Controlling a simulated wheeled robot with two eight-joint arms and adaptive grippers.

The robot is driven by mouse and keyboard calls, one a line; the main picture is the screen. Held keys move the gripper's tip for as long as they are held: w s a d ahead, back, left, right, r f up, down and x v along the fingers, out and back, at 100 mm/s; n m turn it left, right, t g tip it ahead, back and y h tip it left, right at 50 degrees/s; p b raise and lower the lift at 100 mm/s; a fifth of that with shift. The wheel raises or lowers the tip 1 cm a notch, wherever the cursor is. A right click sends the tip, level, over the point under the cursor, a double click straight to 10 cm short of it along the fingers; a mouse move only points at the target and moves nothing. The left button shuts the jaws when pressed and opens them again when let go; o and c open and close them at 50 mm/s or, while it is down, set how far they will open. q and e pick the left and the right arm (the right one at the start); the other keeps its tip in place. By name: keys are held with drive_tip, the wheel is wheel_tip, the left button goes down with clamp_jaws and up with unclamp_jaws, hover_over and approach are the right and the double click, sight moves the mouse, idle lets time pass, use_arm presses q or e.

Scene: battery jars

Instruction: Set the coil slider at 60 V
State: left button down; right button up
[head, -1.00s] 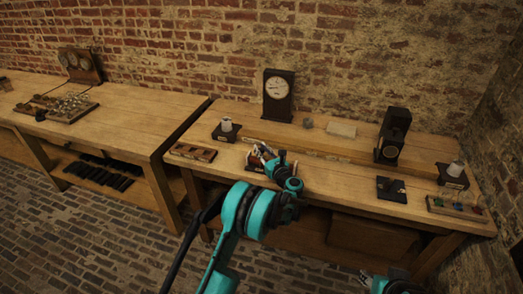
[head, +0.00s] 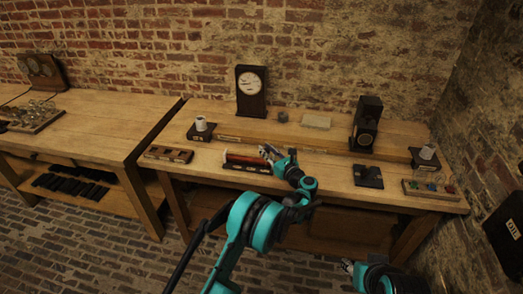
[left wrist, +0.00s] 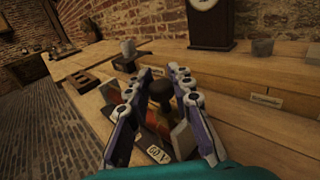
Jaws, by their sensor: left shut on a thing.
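The coil (head: 240,160) is a red winding on a dark base on the right-hand bench. My left gripper (head: 266,152) is at its right end. In the left wrist view, the left gripper's fingers (left wrist: 166,84) are shut on the black slider knob (left wrist: 160,92). A tag reading 60 V (left wrist: 158,154) shows just below the knob, between the fingers. I cannot tell exactly how the slider lines up with the mark. My right gripper (head: 347,266) is low at the bottom edge, away from the bench.
A dark-cased dial clock (head: 251,92) and a black instrument (head: 366,125) stand along the back. A wooden tray (head: 168,154) lies left of the coil. A black plate (head: 368,176) and a tray of coloured pieces (head: 430,188) lie right. The bench front between is clear.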

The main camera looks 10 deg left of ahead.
use_arm(q)
drive_tip(key=shift+d, duration=0.2)
drive_tip(key=c, duration=1.3)
unclamp_jaws()
drive_tip(key=shift+d, duration=0.1)
drive_tip(key=v, duration=1.2)
